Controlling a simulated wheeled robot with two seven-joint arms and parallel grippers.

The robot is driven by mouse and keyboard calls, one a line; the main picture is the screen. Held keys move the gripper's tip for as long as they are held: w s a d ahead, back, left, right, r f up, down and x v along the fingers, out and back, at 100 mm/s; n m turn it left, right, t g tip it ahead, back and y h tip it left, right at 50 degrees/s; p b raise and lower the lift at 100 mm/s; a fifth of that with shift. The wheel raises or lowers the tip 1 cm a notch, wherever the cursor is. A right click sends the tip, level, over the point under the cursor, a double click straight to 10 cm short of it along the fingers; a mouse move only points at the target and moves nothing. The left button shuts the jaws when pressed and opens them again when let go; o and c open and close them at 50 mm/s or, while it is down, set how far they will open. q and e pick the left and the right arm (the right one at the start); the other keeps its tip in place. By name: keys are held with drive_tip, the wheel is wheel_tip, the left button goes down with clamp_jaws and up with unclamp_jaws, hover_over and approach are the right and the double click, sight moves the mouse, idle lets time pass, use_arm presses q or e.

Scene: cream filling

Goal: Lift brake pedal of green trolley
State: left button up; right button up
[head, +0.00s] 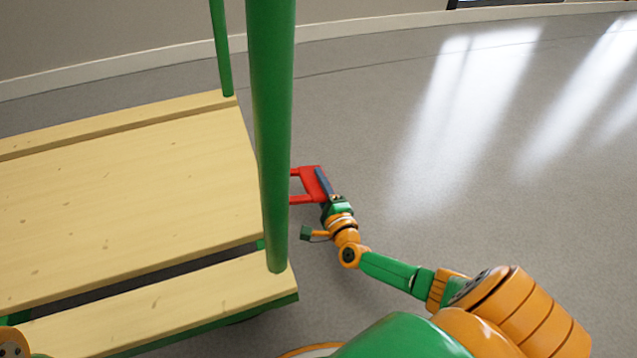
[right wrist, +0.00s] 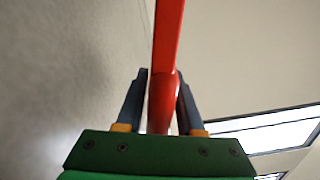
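The green trolley has a pale wooden deck (head: 120,200) and green upright posts, the nearer post (head: 270,130) standing at the deck's right end. The red brake pedal (head: 313,184) sticks out to the right from that end, partly behind the post. My right gripper (head: 322,184) is at the pedal's outer side. In the right wrist view the red pedal (right wrist: 165,50) runs between the two dark fingers of the gripper (right wrist: 163,85). The fingers lie close on both sides, apparently touching it. My left gripper is out of view; only a bit of the arm shows at lower left.
The grey floor (head: 440,180) to the right of the trolley is clear, with bright light patches. A wall with a pale skirting board (head: 130,66) runs along the back. The near post stands close to the left of my right gripper.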

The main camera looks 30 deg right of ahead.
clamp_jaws()
idle(1.2)
